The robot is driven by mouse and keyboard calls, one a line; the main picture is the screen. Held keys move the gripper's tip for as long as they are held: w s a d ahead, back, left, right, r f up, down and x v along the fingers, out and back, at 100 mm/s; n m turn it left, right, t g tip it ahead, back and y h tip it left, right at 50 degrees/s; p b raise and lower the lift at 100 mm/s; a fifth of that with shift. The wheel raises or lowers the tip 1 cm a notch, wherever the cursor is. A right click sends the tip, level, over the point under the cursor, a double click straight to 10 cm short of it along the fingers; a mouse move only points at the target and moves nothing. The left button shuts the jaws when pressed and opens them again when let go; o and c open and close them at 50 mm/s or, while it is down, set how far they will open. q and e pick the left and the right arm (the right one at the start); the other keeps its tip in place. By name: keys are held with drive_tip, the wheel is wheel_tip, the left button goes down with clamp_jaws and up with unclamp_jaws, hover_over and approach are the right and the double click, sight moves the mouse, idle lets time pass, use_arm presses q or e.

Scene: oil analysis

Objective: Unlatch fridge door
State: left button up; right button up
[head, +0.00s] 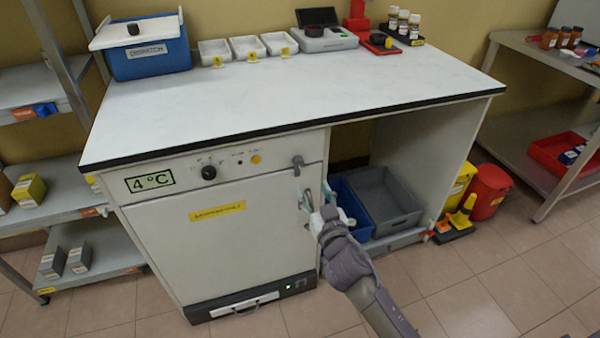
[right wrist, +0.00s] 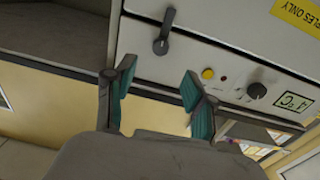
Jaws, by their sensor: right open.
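The white fridge (head: 230,235) stands under the left part of the bench, with a "4°C" label on its control panel. Its door looks shut. The small grey latch (head: 297,163) is at the door's upper right corner; it also shows in the right wrist view as a dark lever (right wrist: 163,33). My right gripper (head: 317,194) is open and empty, just below and right of the latch in the head view. In the right wrist view its teal-padded fingers (right wrist: 158,76) are spread, with the latch beyond the gap, not touched. My left gripper is out of view.
Blue and grey bins (head: 388,203) sit in the open bay right of the fridge, close to my right gripper. Yellow and red containers (head: 487,192) stand on the floor farther right. The bench top (head: 270,95) is clear in front. A shelf rack stands at left.

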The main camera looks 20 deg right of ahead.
sight(300, 165)
drive_tip(key=w, duration=0.9)
drive_tip(key=shift+w+a, duration=0.1)
drive_tip(key=shift+w, duration=0.3)
drive_tip(key=shift+b, duration=0.3)
clamp_jaws()
